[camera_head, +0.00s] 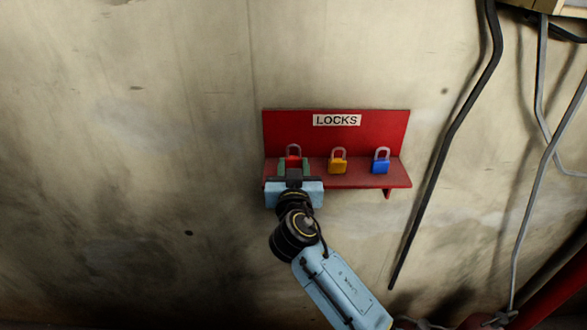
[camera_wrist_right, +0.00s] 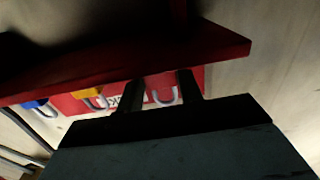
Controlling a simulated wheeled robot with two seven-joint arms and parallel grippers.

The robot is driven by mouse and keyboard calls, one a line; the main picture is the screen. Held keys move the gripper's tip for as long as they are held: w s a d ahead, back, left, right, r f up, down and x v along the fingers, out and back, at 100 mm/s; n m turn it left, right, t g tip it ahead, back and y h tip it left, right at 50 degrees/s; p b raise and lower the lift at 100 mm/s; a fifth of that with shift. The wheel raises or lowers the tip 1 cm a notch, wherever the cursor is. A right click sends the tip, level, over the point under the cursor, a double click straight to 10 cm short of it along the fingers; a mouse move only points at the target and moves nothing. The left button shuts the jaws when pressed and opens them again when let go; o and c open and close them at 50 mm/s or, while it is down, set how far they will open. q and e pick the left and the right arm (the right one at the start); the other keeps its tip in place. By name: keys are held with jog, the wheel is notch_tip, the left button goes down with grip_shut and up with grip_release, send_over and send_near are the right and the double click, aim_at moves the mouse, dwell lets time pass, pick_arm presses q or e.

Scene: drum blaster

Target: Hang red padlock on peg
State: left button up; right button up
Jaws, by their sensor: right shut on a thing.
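The red padlock (camera_head: 293,161) is upright at the left end of the red shelf marked LOCKS (camera_head: 350,180). My right gripper (camera_head: 294,168) reaches up from below and in front of it, one finger on each side, and is shut on the padlock. In the right wrist view the picture is upside down, and the padlock's grey shackle (camera_wrist_right: 164,96) shows between the fingers (camera_wrist_right: 160,92). I cannot tell whether the padlock touches the shelf. No peg can be made out. My left gripper is not in view.
A yellow padlock (camera_head: 338,163) and a blue padlock (camera_head: 381,163) stand to the right on the same shelf. A black cable (camera_head: 445,150) runs down the wall right of the shelf. The wall to the left is bare.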

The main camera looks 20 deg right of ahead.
aim_at(293, 164)
jog(key=shift+r, duration=0.2)
jog(key=v, duration=0.5)
jog(key=b+v, duration=0.1)
jog(key=v, duration=0.6)
dwell(0.5)
jog(key=s+d+f+n+y+b, duration=0.3)
jog(key=d+f+y+b, duration=0.2)
jog(key=f, duration=0.7)
jog(key=d+b, duration=0.2)
jog(key=b, duration=0.2)
jog(key=shift+s+t+b, duration=0.25)
jog(key=shift+t+b, duration=0.05)
jog(key=shift+d, duration=0.1)
